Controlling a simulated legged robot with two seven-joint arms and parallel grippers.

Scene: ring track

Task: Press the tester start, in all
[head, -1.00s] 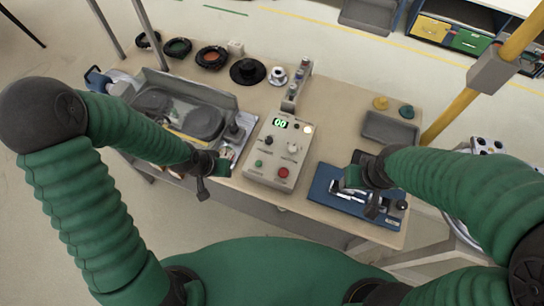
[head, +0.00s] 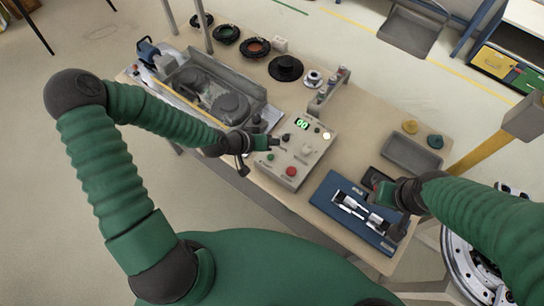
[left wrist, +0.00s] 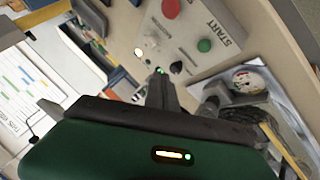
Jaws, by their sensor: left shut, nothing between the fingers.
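The tester (head: 318,152) is a light grey box on the table with a lit green "00" display (head: 302,124). Its green start button (head: 270,157) and red button (head: 291,171) are on the near part of its top face. In the left wrist view the green button (left wrist: 204,45) sits beside the word START, with the red button (left wrist: 171,8) further up. My left gripper (head: 268,143) is shut and empty at the tester's left edge, close to the green button; contact cannot be told. My right gripper (head: 386,194) is at the blue fixture; its fingers are unclear.
The blue fixture (head: 333,205) with metal parts lies right of the tester. A grey tray machine (head: 250,88) stands to the left, near my left arm. A small rack (head: 330,92) stands behind the tester. A grey tray (head: 412,152) and black rings are along the table.

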